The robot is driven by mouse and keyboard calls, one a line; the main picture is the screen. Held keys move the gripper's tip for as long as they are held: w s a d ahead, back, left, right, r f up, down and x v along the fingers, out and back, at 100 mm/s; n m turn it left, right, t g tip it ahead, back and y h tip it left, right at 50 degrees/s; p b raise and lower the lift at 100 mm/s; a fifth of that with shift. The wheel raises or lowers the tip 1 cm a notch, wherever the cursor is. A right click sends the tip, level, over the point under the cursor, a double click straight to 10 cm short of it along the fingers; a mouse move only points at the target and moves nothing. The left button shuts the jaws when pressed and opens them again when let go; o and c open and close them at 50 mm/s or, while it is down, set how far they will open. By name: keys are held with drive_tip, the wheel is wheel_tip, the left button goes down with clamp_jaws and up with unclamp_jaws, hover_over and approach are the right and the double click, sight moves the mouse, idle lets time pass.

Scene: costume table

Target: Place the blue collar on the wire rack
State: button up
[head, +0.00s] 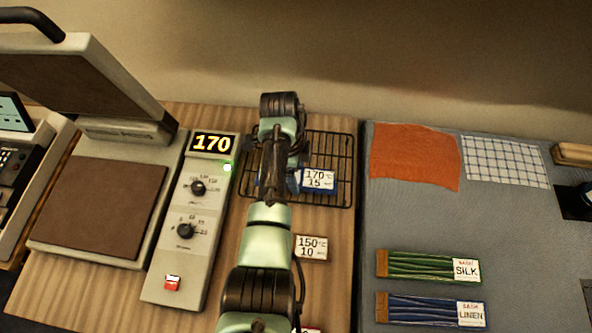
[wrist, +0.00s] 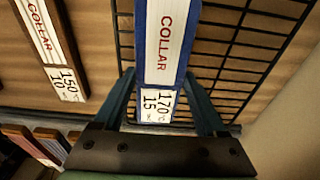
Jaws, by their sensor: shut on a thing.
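The blue collar (wrist: 167,42) is a white strip with a blue border, red COLLAR lettering and a "170 15" tag. My gripper (wrist: 160,85) has one finger on each side of it and is shut on it near the tag end. In the head view my arm hides most of the collar; its tag (head: 318,180) and bits of blue show. The black wire rack (head: 335,150) lies under the collar and gripper, and its bars (wrist: 235,45) also show in the wrist view. I cannot tell whether the collar touches the bars.
A brown-bordered collar (wrist: 42,35) with a "150 10" tag (head: 311,248) lies nearer on the wooden table. An open press (head: 95,205) and a control box (head: 190,220) reading 170 stand left. A grey mat (head: 410,215) with cloths and sash packs lies right.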

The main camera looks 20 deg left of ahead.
drive_tip(key=shift+f, duration=0.2)
drive_tip(key=o, duration=1.4)
drive_tip(key=shift+r, duration=0.1)
drive_tip(key=shift+o, duration=0.2)
drive_tip(key=shift+r, duration=0.1)
wheel_tip(320, 180, up, 12)
drive_tip(key=a, duration=0.1)
drive_tip(key=shift+s+a+b, duration=0.2)
drive_tip(key=shift+b, duration=0.1)
